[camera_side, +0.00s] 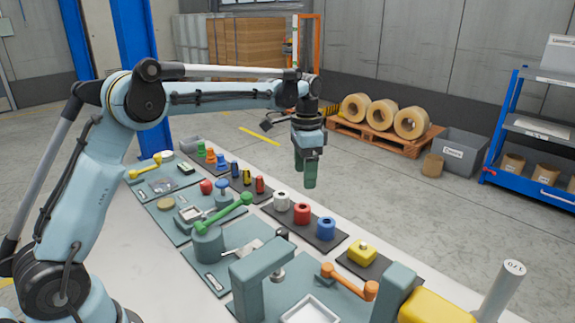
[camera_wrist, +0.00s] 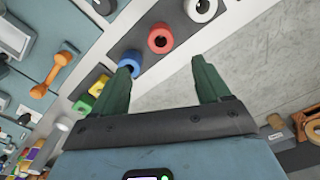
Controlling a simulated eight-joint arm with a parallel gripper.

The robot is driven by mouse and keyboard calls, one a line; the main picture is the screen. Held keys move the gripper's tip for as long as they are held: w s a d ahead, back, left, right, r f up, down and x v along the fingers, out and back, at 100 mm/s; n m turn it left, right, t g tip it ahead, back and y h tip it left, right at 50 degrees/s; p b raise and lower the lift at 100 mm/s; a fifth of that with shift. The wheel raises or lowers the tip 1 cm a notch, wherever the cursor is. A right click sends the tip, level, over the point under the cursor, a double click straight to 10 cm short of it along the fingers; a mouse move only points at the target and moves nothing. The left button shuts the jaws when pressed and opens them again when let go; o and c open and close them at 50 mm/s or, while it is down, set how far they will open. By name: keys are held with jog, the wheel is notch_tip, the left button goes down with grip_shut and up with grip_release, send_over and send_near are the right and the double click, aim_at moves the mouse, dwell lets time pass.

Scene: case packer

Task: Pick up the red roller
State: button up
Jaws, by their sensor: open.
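The red roller (camera_side: 302,213) stands on a dark tray (camera_side: 327,246) between a white roller (camera_side: 281,202) and a blue roller (camera_side: 326,228). My gripper (camera_side: 305,175) hangs above this row, pointing down, with clear air between its green fingers and the rollers. In the wrist view the red roller (camera_wrist: 161,42) shows its round top with a dark centre hole, just beyond the gap between the fingertips (camera_wrist: 164,66). The blue roller (camera_wrist: 130,63) is partly hidden by the left finger. The gripper is open and empty.
A yellow block (camera_side: 363,251) sits on its own dark pad to the right of the rollers. A green lever (camera_side: 223,212) and an orange lever (camera_side: 350,281) stand on the near side. Small coloured pieces (camera_side: 222,161) stand further back.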

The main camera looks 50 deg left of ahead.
aim_at(303, 210)
notch_tip(303, 210, down, 12)
jog(key=shift+a+f, duration=0.1)
jog(key=shift+a, duration=0.05)
dwell(0.5)
jog(key=c, duration=1.1)
